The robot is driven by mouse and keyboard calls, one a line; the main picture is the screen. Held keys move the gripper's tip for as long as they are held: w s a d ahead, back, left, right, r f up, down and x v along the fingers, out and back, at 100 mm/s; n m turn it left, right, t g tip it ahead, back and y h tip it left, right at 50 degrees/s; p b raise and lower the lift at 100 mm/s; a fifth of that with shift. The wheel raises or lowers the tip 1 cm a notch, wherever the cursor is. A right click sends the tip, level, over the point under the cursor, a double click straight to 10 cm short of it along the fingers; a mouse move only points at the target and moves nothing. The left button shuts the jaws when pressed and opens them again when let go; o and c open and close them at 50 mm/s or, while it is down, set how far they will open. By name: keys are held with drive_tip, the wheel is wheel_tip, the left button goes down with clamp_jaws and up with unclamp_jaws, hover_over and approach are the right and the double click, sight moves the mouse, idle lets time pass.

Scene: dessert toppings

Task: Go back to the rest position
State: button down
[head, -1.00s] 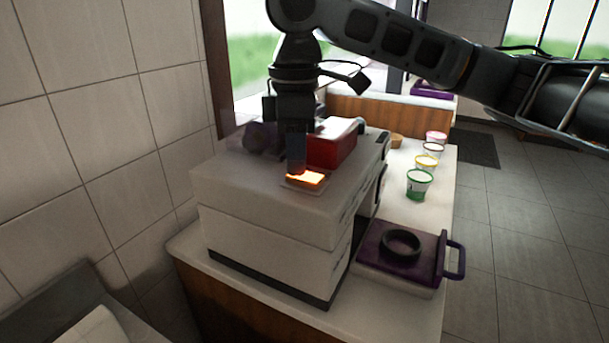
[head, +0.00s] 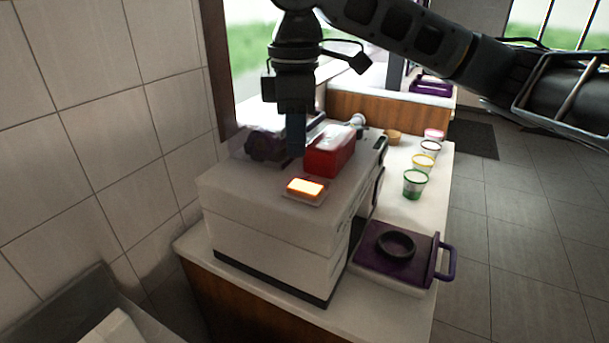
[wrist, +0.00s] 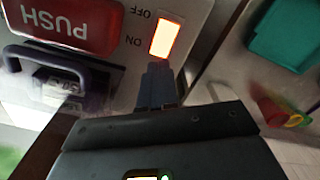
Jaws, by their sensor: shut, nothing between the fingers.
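My gripper (head: 296,152) is shut and empty. It points down above the top of the white machine (head: 262,200), behind the glowing orange switch (head: 305,188). In the wrist view the shut fingers (wrist: 158,68) appear just below the lit switch (wrist: 165,38), which has OFF and ON printed beside it. In the head view there is a visible gap between the fingertips and the switch.
A red PUSH block (head: 330,152) stands on the machine close beside my gripper. A purple handle (wrist: 50,65) is also near. Several cups, one of them green (head: 415,184), and a purple-lidded box (head: 392,254) stand on the counter. Tiled wall is at left.

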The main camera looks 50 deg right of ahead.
drive_tip(key=shift+r+p, duration=0.45)
drive_tip(key=shift+r, duration=0.35)
